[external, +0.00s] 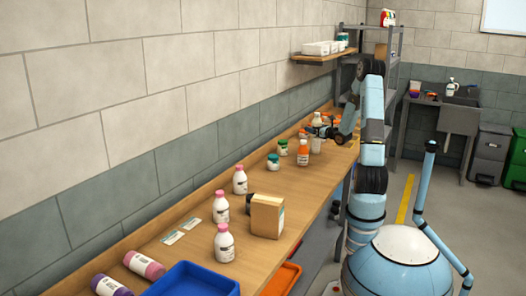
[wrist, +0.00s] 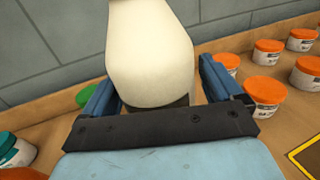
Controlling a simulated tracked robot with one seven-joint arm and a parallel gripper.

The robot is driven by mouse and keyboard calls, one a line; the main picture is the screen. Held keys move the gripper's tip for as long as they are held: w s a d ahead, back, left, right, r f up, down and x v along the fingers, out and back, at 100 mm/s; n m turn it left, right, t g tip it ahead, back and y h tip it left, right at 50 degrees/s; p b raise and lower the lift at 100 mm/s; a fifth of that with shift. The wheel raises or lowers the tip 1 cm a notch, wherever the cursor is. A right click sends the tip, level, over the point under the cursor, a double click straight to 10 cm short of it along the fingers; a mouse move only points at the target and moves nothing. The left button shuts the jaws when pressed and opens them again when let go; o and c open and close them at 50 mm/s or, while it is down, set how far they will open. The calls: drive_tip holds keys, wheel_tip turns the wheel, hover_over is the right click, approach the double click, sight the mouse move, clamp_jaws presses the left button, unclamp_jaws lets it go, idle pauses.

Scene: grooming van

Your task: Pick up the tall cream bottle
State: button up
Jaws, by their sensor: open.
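The tall cream bottle (wrist: 150,50) fills the upper middle of the wrist view, its top cut off by the frame. It stands between the two blue fingers of my gripper (wrist: 158,80), which are open on either side of it. Its lower part is hidden behind the dark palm bar. I cannot tell whether a finger touches it. In the external view my gripper (external: 322,130) is low over the far part of the wooden bench, and the bottle is hard to make out there.
White tubs with orange lids (wrist: 264,92) stand right of my gripper in the wrist view. A green lid (wrist: 86,96) is close on the left. The wall (external: 240,125) runs behind the bench.

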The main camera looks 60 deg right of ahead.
drive_tip(key=c, duration=1.4)
